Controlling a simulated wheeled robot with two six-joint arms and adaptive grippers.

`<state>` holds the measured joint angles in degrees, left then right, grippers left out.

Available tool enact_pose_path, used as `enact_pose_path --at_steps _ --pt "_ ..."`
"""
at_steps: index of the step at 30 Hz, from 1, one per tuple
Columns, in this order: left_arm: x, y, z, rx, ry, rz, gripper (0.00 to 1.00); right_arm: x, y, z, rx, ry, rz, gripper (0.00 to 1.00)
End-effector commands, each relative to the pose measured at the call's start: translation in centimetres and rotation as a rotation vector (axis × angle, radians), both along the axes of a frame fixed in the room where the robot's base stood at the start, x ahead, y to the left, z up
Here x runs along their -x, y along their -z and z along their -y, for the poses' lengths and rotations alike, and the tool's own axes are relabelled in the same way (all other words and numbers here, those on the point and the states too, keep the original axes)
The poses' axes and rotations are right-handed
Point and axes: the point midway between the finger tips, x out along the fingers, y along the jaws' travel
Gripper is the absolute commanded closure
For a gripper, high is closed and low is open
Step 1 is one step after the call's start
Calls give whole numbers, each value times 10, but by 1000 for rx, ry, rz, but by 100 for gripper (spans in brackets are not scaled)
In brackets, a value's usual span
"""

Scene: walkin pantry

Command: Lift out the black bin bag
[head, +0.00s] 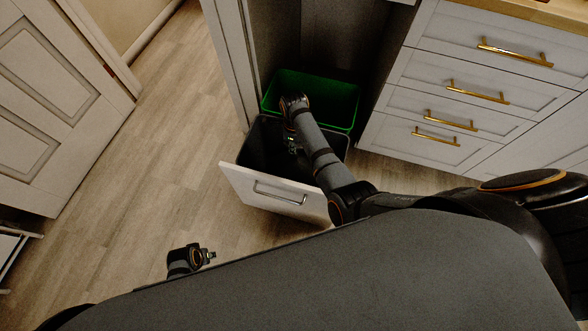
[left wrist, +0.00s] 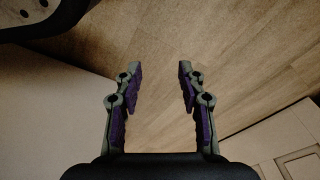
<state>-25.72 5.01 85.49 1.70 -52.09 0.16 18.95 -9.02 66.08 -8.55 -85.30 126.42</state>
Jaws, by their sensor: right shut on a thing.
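The black bin bag (head: 262,147) shows as dark lining inside the front bin of a pulled-out bin drawer. Its folds and depth are hard to make out in the shadow. My right arm reaches over the bin, and my right gripper (head: 292,146) points down into it, shut on the bag. The fingertips and the held part are mostly hidden by the wrist and the dark interior. My left gripper (head: 212,255) is low at the left, over the floor and away from the bin. In the left wrist view, the left gripper (left wrist: 160,72) is open and empty.
A green bin (head: 338,103) stands behind the front bin. The white drawer front (head: 245,187) with its metal handle faces me. Drawers with brass handles (head: 450,90) stand at the right, a panelled door (head: 55,85) at the left. The wooden floor (head: 165,150) at the left is clear.

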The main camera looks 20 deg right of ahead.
Motion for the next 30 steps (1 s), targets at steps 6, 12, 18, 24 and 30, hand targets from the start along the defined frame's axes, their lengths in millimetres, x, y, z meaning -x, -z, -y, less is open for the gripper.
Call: enact_pose_path --at_steps 6,12,18,24,30 --pt "0 -2 0 -1 0 9 60 -1 -4 0 -1 0 4 100" --pt "16 17 -7 -10 -1 0 60 -1 -16 0 0 0 4 100" --pt "53 41 -17 -23 1 -3 60 -1 -38 0 0 0 4 100" --pt "117 43 -20 -25 0 -25 60 -2 -76 0 0 0 5 100" --pt "154 3 -20 -24 2 -31 60 -2 -126 0 0 0 4 100"
